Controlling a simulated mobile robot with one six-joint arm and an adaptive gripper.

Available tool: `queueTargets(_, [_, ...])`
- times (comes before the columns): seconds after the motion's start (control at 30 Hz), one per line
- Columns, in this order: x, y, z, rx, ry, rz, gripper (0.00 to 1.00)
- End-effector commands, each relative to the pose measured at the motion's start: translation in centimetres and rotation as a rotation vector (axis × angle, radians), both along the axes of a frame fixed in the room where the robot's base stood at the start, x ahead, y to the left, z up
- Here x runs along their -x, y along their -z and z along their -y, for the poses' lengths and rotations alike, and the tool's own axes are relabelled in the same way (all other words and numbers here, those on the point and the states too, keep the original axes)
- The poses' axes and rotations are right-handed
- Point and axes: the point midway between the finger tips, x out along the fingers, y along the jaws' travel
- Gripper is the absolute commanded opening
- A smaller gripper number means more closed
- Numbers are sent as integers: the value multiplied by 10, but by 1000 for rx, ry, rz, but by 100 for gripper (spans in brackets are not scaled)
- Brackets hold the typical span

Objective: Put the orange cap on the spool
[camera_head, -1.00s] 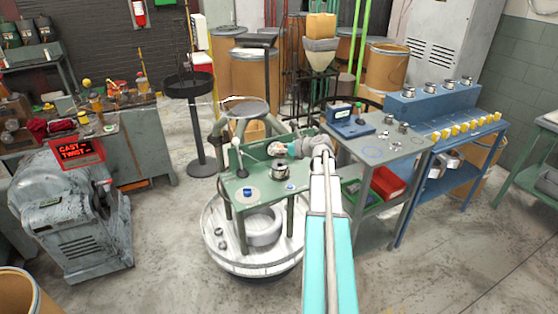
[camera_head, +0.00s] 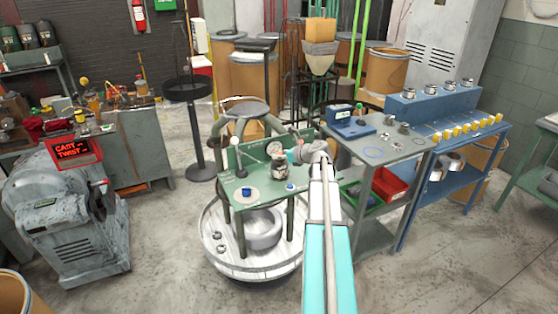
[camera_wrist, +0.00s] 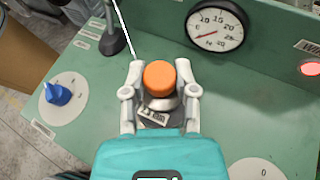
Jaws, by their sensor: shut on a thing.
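The orange cap (camera_wrist: 160,76) is between the fingertips of my gripper (camera_wrist: 160,72) in the wrist view, and the gripper is shut on it. Directly below the cap is the silver spool (camera_wrist: 161,104), with a small label reading about 2.3 mm beside it. The cap overlaps the spool's top in this view; I cannot tell whether they touch. In the head view the spool (camera_head: 279,169) stands upright on the green bench (camera_head: 258,182). My gripper (camera_head: 291,156) is at its upper right there, and the cap is too small to make out.
A round dial gauge (camera_wrist: 215,26) stands just behind the spool. A blue knob (camera_wrist: 57,94) is on the left, a red lamp (camera_wrist: 311,68) on the right. A dark upright post (camera_wrist: 112,35) rises behind left. A grey table (camera_head: 378,148) stands to the right.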

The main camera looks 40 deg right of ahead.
Motion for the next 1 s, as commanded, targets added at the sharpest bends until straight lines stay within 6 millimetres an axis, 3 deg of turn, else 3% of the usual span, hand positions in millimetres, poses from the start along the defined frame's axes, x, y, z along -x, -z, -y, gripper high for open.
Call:
queueTargets(0.9, [0,13,-1,0,-1,0,0])
queueTargets(0.93, [0,13,-1,0,-1,0,41])
queueTargets(1.0, [0,12,-1,0,-1,0,54])
